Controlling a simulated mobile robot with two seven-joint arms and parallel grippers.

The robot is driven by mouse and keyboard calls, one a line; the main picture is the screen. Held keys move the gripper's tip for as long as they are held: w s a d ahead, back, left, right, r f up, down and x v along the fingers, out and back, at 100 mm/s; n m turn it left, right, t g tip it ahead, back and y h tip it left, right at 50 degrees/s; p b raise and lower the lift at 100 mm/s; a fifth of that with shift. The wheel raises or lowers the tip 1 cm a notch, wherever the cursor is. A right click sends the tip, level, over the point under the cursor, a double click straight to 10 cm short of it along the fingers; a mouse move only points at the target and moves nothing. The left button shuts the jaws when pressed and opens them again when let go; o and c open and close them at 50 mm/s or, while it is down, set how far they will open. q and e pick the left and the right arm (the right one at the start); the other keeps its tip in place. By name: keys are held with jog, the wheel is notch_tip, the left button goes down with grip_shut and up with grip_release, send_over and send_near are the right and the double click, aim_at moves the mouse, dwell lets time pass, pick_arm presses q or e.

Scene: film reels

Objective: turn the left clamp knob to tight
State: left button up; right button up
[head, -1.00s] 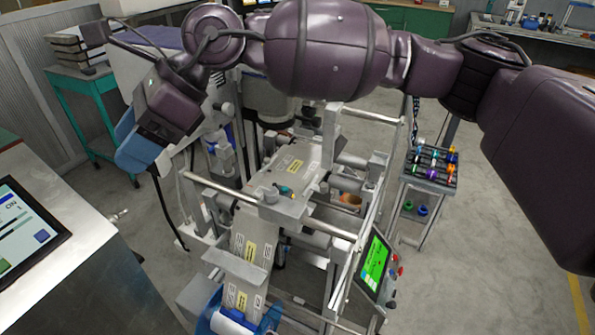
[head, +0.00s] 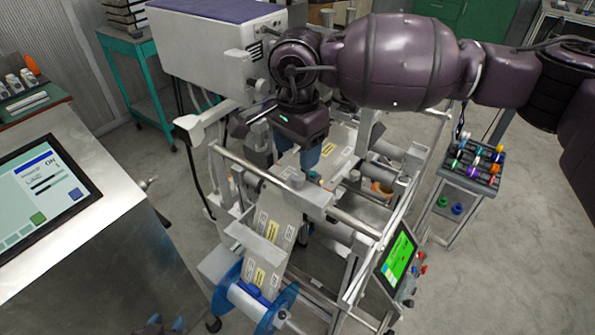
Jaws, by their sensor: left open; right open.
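A machine with a printed web (head: 268,214) stands in the middle of the head view. A small teal knob (head: 313,177) sits on a clamp block across the web; I cannot tell whether it is the left clamp knob or which way it is set. My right gripper (head: 295,156), on the purple arm from the right, points down over the web just behind this knob. It is open, its blue fingers partly hidden by its body. My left gripper (head: 165,326) is open at the bottom edge, only its fingertips showing, away from the knob.
A blue-flanged reel (head: 284,305) is at the machine's front. Metal rails (head: 330,213) cross above the web. A green-screen panel (head: 398,257) stands right of it. A rack with coloured knobs (head: 486,171) is further right. A steel cabinet with a touchscreen (head: 42,187) fills the left.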

aim_at(297, 175)
pick_arm(q)
jog(key=shift+w+d+r, duration=0.15)
jog(key=shift+w+r, duration=0.25)
jog(key=shift+r, duration=0.05)
pick_arm(e)
jog(key=shift+f, duration=3.2)
jog(key=shift+c, duration=0.2)
jog(key=c, duration=0.9)
pick_arm(q)
jog(key=shift+s+f, duration=0.25)
jog(key=shift+s, duration=0.05)
